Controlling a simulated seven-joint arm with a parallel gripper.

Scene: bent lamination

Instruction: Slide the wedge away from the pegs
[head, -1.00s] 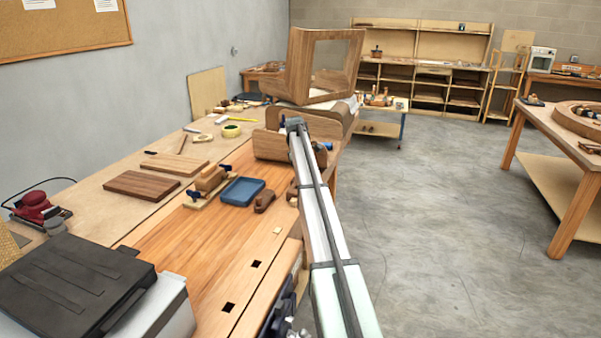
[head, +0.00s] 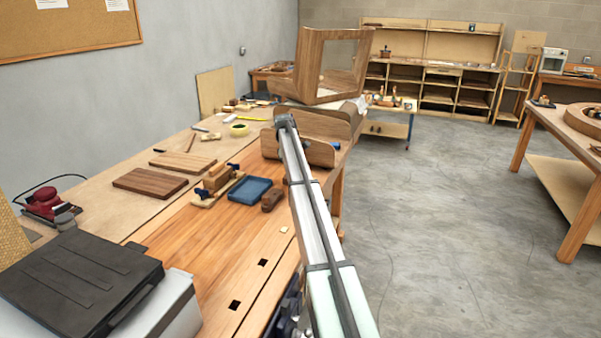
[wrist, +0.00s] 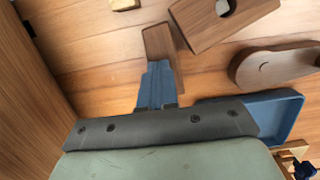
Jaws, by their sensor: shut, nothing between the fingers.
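In the wrist view my gripper (wrist: 160,66) is shut, with its blue fingers close together and empty. A small tapered brown wood piece (wrist: 158,40), which looks like the wedge, lies at the fingertips. I cannot tell whether they touch it. A larger brown block (wrist: 222,20) with a hole and a pale round end in it, perhaps a peg, lies just right of the wedge. In the head view my gripper (head: 284,122) is at the curved wooden form (head: 318,153) at the bench's far end. The wedge is not distinguishable there.
A blue tray (head: 263,184) and a rounded brown block (head: 272,200) lie on the bench (head: 215,240) nearer me. A tall wooden panel (wrist: 30,85) runs along the wrist view's left edge. A large wooden frame (head: 312,70) stands behind the form. The bench's front middle is clear.

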